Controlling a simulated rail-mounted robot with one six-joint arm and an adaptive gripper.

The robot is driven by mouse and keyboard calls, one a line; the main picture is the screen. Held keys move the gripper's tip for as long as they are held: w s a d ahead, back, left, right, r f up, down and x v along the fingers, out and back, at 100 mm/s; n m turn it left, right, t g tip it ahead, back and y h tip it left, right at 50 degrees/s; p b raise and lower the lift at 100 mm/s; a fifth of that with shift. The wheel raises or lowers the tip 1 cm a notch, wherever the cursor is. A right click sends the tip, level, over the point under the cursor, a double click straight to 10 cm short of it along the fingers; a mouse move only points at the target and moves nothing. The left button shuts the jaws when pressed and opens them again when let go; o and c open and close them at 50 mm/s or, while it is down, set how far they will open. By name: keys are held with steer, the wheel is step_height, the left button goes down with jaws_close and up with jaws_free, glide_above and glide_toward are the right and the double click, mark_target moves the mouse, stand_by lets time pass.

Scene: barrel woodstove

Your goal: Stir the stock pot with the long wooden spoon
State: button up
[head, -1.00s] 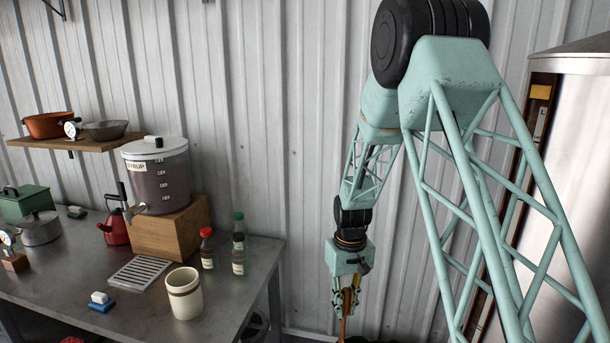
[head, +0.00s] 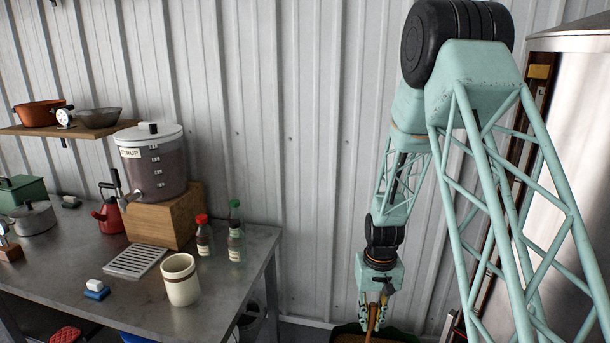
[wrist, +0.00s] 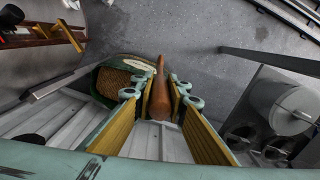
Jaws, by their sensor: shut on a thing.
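My gripper (head: 373,316) hangs low near the corrugated wall, right of the table. It is shut on a long brown wooden piece, which looks like the wooden spoon (wrist: 160,92). In the wrist view the spoon lies between the two yellow-lined fingers, with its wide end towards the fingers and its narrow end pointing away. In the head view only a short brown stretch of it shows below the fingers. A grey lidded pot (head: 34,218) stands on the table at far left; I cannot tell whether it is the stock pot.
A green-rimmed container (wrist: 108,82) with brown contents lies below my gripper. The metal table (head: 215,290) carries a syrup pot (head: 153,170) on a wooden block, bottles (head: 204,236), a cream crock (head: 181,279) and a red kettle (head: 110,214).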

steer(key=shift+r, duration=0.1)
step_height(320, 180, up, 50)
steer(key=p, duration=1.8)
steer(key=shift+p, duration=0.35)
step_height(320, 180, down, 50)
steer(key=b, duration=1.8)
steer(key=shift+b, duration=0.35)
